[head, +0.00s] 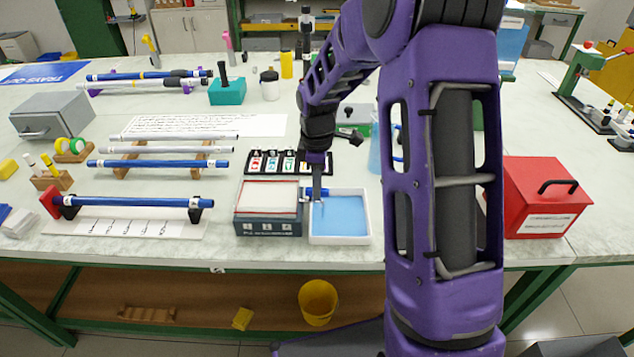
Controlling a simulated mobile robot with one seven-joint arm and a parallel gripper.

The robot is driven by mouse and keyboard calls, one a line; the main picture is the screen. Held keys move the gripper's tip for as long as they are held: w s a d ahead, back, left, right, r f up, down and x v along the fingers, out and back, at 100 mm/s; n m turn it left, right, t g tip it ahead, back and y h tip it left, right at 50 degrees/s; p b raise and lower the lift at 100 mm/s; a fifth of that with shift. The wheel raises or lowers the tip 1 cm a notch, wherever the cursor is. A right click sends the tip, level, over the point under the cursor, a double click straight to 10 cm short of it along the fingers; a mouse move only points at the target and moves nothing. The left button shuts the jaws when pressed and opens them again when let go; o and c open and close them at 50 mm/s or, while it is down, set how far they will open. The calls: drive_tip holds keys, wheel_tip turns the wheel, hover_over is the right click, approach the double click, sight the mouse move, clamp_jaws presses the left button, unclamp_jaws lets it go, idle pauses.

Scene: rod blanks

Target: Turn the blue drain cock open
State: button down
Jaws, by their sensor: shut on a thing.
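A white tank (365,228) holding blue liquid stands near the front edge of the bench. A small blue piece, which looks like the drain cock (324,193), shows at the tank's back left corner. My gripper (316,194) points down there, with its fingers at this piece. It is shut on the piece. The fingers and the arm hide much of the cock, so I cannot tell how far its handle is turned.
A dark box with a white top (268,197) stands close left of the tank. A row of lettered tiles (272,162) lies behind. Blue and grey rods rest on stands at left.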

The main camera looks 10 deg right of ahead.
drive_tip(key=shift+w+n, duration=0.1)
drive_tip(key=shift+n, duration=0.6)
drive_tip(key=c, duration=1.1)
unclamp_jaws()
wheel_tip(320, 180, up, 18)
drive_tip(key=shift+f+p, duration=0.25)
drive_tip(key=shift+p, duration=0.85)
